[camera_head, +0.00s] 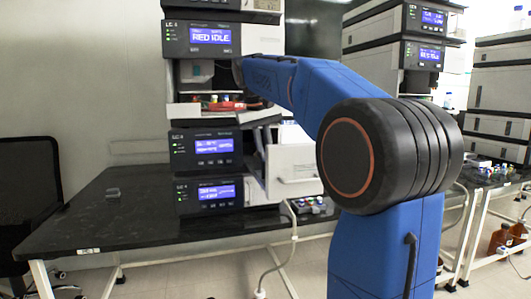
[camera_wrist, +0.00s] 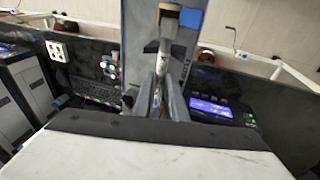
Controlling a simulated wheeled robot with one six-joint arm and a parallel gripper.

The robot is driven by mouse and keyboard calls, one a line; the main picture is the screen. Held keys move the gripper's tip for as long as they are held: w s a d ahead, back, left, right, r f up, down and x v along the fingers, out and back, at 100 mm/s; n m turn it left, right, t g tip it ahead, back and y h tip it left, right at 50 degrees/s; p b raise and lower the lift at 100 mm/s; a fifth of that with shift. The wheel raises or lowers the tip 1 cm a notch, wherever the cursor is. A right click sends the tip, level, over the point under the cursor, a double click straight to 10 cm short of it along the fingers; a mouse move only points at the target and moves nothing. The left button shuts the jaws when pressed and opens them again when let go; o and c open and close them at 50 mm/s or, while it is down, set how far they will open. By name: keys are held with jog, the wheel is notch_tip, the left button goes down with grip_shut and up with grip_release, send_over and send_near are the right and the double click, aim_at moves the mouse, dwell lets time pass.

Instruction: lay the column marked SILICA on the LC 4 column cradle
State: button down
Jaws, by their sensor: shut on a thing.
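My gripper (camera_wrist: 159,92) shows in the wrist view, its jaws shut on a slim, pale column (camera_wrist: 163,62) that points away from the camera. No marking can be read on the column. In the head view my gripper cannot be made out clearly beside the instrument stack, where my blue arm reaches. The stack has several modules with lit blue displays, including a lower one (camera_head: 217,193) near the table top.
An open bay (camera_head: 190,108) holds red and coloured items. A white panel (camera_head: 297,162) juts out right of the stack. A second stack (camera_head: 424,52) stands behind.

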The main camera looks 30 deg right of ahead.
jog(key=shift+f, duration=0.45)
dwell(0.3)
jog(key=c, duration=1.7)
grip_release()
jog(key=v, duration=1.7)
jog(key=shift+a+r, duration=0.15)
